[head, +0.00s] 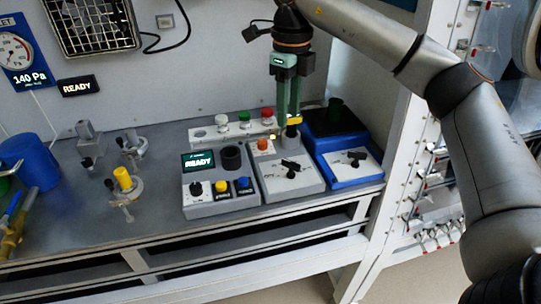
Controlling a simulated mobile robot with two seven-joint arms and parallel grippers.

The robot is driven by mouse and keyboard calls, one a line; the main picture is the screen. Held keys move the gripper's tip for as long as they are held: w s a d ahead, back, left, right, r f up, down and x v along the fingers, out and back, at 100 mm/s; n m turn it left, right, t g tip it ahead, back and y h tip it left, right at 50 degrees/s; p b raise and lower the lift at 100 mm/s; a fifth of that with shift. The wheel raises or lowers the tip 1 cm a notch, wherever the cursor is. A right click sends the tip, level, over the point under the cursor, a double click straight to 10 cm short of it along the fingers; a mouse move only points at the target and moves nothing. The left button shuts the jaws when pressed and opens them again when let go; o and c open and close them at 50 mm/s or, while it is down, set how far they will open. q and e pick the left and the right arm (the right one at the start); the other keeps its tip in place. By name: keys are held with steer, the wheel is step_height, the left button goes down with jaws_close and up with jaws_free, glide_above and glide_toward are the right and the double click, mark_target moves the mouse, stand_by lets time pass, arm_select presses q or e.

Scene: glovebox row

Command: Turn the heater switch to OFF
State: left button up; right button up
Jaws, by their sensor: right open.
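My right gripper (288,115) is open and points down above the back of a grey box, its green fingers apart. A small yellow part shows by the fingertips; I cannot tell what it belongs to. The grey box (283,185) carries a black rotary switch (290,166) and an orange knob (263,146). The labels are too small to read, so I cannot tell which switch is the heater's. My left gripper is not in view.
Left of the grey box stands another box with a READY display (199,161) and several knobs. A white rail (205,135) with red, white and green caps runs behind. Metal fittings (126,187) and a blue container (30,160) stand left. The bench front between them is clear.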

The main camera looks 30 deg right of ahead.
mark_target(287, 160)
step_height(287, 160, down, 12)
steer(key=shift+f, duration=0.2)
steer(key=shift+c, duration=0.3)
jaws_close()
stand_by(0.5)
